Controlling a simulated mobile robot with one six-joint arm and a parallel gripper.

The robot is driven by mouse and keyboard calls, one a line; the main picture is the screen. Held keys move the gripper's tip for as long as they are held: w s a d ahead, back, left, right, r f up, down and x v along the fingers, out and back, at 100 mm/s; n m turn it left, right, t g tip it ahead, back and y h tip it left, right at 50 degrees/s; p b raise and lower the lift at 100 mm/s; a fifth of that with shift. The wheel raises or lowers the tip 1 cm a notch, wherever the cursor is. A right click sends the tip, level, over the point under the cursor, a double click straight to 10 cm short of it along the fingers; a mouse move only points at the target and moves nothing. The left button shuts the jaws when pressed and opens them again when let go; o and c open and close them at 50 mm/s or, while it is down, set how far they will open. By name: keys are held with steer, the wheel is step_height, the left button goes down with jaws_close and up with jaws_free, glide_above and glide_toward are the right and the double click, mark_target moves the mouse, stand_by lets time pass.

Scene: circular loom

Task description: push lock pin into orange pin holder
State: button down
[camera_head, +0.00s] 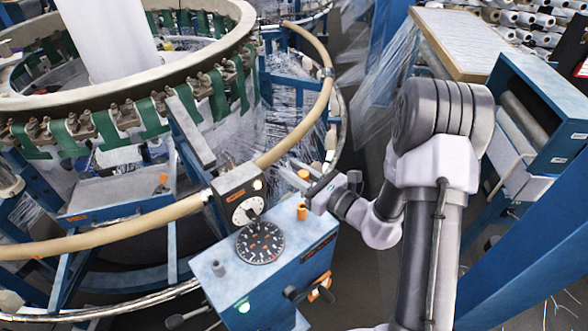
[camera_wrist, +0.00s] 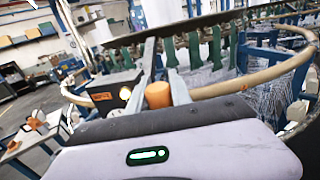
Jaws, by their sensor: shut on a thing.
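My gripper (camera_head: 312,187) reaches in from the right over the blue control box. It is shut on the lock pin, whose orange head (camera_head: 303,175) shows at the fingers. In the wrist view the orange pin head (camera_wrist: 157,95) stands between the two grey fingers. The orange pin holder (camera_head: 301,212) is a short upright cylinder on the box top, just below the gripper in the picture. The pin's lower part is hidden by the fingers, so I cannot tell whether it touches the holder.
The blue control box (camera_head: 290,258) carries a black dial (camera_head: 260,243), a grey peg (camera_head: 217,268) and a black lever (camera_head: 298,293) at its front. A white-dial block (camera_head: 238,196) stands behind. The loom's tan ring (camera_head: 310,105) curves close by on the left.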

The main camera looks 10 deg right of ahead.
steer(key=shift+f+b, duration=0.45)
steer(key=shift+f, duration=0.5)
steer(key=shift+f, duration=0.1)
steer(key=shift+f+b, duration=1)
steer(key=shift+b, duration=0.05)
steer(key=shift+f+b, duration=2.1)
steer(key=shift+f, duration=0.2)
steer(key=c, duration=1.1)
jaws_free()
steer(key=shift+r, duration=0.15)
steer(key=p+v, duration=0.2)
steer(key=v, duration=1.5)
steer(key=shift+s+d+p, duration=0.15)
steer(key=shift+s+p, duration=0.05)
steer(key=shift+p, duration=0.2)
